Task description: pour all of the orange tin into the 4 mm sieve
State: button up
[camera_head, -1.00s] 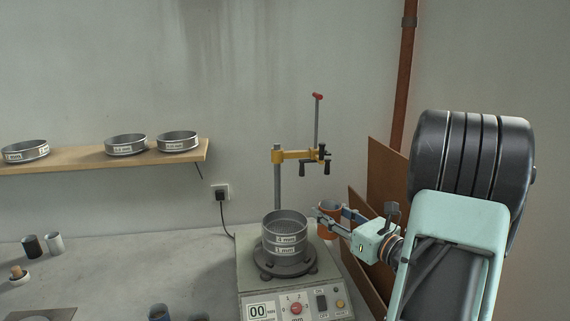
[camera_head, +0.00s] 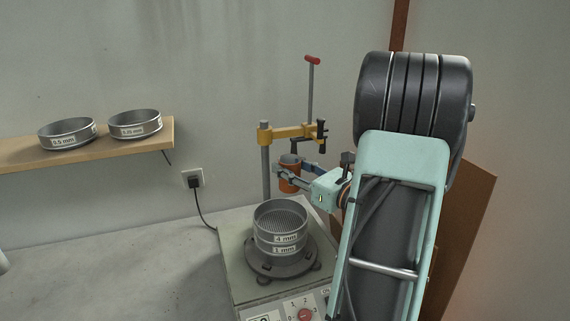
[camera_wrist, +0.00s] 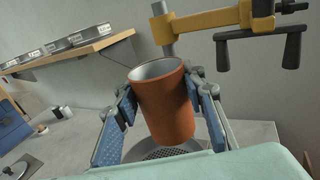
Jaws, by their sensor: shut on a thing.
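The orange tin (camera_head: 290,184) is held by my gripper (camera_head: 283,176), which is shut on it. In the wrist view the tin (camera_wrist: 166,108) stands nearly upright, slightly tilted, between the blue finger pads; its inside bottom is hidden. The 4 mm sieve (camera_head: 281,239) sits on top of a 1 mm sieve (camera_head: 283,250) on the shaker. Its mesh looks empty in the head view. The tin is above and behind the sieve stack, apart from it. Part of the sieve mesh (camera_wrist: 170,153) shows below the tin in the wrist view.
The yellow clamp arm (camera_head: 290,133) on its post stands behind the stack, close to the tin. A shelf (camera_head: 90,148) at left bears several sieves. A brown board (camera_head: 468,240) leans at right. The bench (camera_head: 120,262) left of the shaker is mostly clear.

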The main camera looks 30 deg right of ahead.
aim_at(288, 192)
jog(key=shift+s+f+n+b, duration=0.1)
jog(key=shift+f+n+b, duration=0.2)
jog(key=shift+f+b, duration=0.25)
jog(key=shift+d+f+n+b, duration=0.2)
jog(key=shift+f+n+b, duration=0.8)
jog(key=shift+b, duration=0.95)
jog(key=shift+n+b, duration=0.4)
jog(key=shift+d+f+n+b, duration=0.1)
jog(key=shift+f+n+b, duration=0.05)
jog(key=shift+n+b, duration=0.8)
jog(key=shift+d+f+n+b, duration=0.1)
jog(key=shift+n+b, duration=0.75)
jog(key=shift+b, duration=0.1)
jog(key=shift+a+f+n+b, duration=0.1)
jog(key=shift+f+n+b, duration=0.2)
jog(key=shift+n+b, duration=0.7)
jog(key=shift+a+f+n+b, duration=0.1)
jog(key=shift+f+n+b, duration=0.15)
jog(key=shift+n+b, duration=0.7)
jog(key=shift+f+n+b, duration=0.3)
jog(key=shift+n+b, duration=0.45)
jog(key=shift+b, duration=0.4)
